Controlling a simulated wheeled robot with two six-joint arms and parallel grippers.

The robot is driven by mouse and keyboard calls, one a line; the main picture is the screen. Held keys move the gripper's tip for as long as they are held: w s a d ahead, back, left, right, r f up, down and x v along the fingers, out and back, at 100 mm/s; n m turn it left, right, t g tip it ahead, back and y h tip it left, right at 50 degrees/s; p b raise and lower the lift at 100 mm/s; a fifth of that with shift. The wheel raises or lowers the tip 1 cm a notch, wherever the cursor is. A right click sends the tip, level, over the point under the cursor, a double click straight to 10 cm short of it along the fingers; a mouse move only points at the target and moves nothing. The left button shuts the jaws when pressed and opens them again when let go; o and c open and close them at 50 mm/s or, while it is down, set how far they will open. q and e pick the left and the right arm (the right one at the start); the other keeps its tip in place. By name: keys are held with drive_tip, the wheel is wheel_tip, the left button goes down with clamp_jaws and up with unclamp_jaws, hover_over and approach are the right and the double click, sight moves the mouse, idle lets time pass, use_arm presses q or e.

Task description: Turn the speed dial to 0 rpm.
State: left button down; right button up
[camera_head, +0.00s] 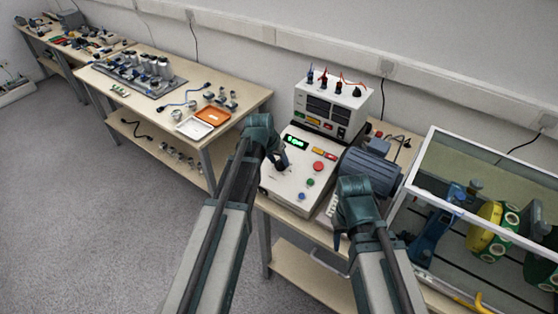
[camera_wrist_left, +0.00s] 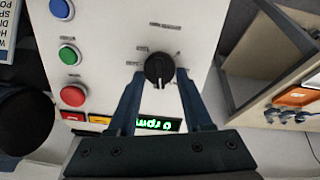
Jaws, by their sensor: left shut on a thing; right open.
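The speed dial (camera_wrist_left: 158,70) is a round black knob with a light pointer mark on a white panel. My left gripper (camera_wrist_left: 158,80) has its two fingers on either side of the knob and is shut on it. My right gripper (camera_head: 338,240) is open and empty in front of the bench.
Red (camera_wrist_left: 73,96), green (camera_wrist_left: 69,55) and blue (camera_wrist_left: 62,9) buttons sit beside the dial. A grey motor (camera_head: 370,170) is right of the box, and a clear-sided enclosure (camera_head: 484,160) stands further right. Another table (camera_head: 255,97) with trays is at left.

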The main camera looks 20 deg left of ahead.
use_arm(q)
drive_tip(key=n, duration=0.6)
drive_tip(key=shift+s+a, duration=0.1)
drive_tip(key=shift+a, duration=0.1)
drive_tip(key=n, duration=0.6)
drive_tip(key=shift+s+a+f+n+b, duration=0.1)
drive_tip(key=shift+a+f+n+b, duration=0.05)
drive_tip(key=shift+n+b, duration=0.15)
drive_tip(key=n, duration=0.6)
drive_tip(key=shift+s, duration=0.2)
drive_tip(key=n, duration=0.5)
drive_tip(key=shift+s+f+t+b, duration=0.1)
drive_tip(key=shift+t+b, duration=0.2)
drive_tip(key=shift+b, duration=0.05)
drive_tip(key=shift+n, duration=0.5)
drive_tip(key=shift+h, duration=0.3)
drive_tip(key=shift+c, duration=1.6)
unclamp_jaws()
